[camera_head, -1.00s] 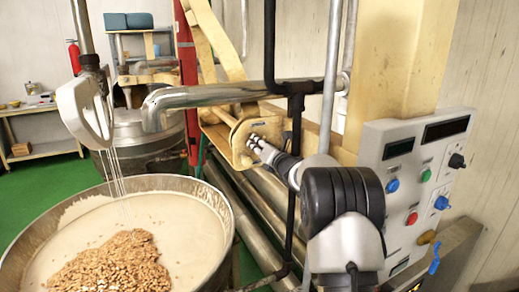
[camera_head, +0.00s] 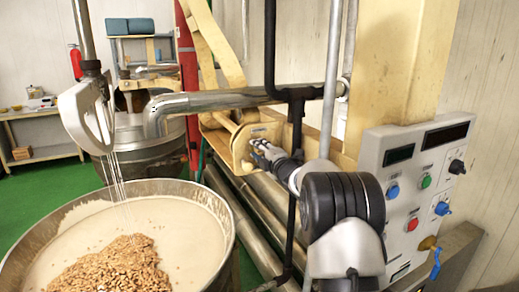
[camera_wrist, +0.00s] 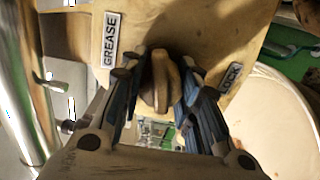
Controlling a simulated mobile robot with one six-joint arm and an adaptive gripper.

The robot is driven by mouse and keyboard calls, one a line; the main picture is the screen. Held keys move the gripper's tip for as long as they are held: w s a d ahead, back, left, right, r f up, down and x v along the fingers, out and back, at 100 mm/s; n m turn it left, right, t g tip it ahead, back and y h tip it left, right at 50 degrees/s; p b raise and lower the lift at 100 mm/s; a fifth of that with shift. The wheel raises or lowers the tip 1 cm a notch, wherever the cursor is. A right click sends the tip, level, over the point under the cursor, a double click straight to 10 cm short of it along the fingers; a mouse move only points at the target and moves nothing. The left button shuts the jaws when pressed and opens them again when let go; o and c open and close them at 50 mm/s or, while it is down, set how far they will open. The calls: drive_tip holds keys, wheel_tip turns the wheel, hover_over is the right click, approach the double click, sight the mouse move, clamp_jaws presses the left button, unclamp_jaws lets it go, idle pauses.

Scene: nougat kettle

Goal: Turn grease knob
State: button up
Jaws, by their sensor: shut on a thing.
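A tan-brown knob (camera_wrist: 159,83) sits on a yellow plate (camera_wrist: 215,28) in the wrist view, between a GREASE label (camera_wrist: 110,40) on the left and a LOCK label (camera_wrist: 231,77) on the right. My gripper (camera_wrist: 160,77) is shut on this knob, with one dark finger on each side of it. In the head view my gripper (camera_head: 258,150) reaches the yellow bracket (camera_head: 238,142) below the steel pipe. The knob is hard to make out there. The knob's exact turn relative to the labels is hard to tell.
A kettle (camera_head: 226,222) of pale mix with nuts stands at front left, under a white stirrer (camera_head: 78,115). A control panel (camera_head: 398,190) with buttons is at right. A steel pipe (camera_head: 215,98) and a black vertical rod (camera_head: 292,190) run close to my arm.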

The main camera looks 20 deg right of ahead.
drive_tip(key=m+p, duration=0.1)
drive_tip(key=m, duration=0.1)
drive_tip(key=m+p, duration=0.1)
drive_tip(key=m, duration=0.2)
drive_tip(key=shift+r+m, duration=0.2)
drive_tip(key=shift+m, duration=0.1)
drive_tip(key=m+p, duration=0.3)
drive_tip(key=m, duration=0.2)
drive_tip(key=shift+m, duration=0.3)
drive_tip(key=m+p, duration=0.3)
drive_tip(key=m, duration=0.2)
drive_tip(key=shift+d, duration=0.15)
drive_tip(key=m+p, duration=0.2)
drive_tip(key=m, duration=0.3)
drive_tip(key=o, duration=1.1)
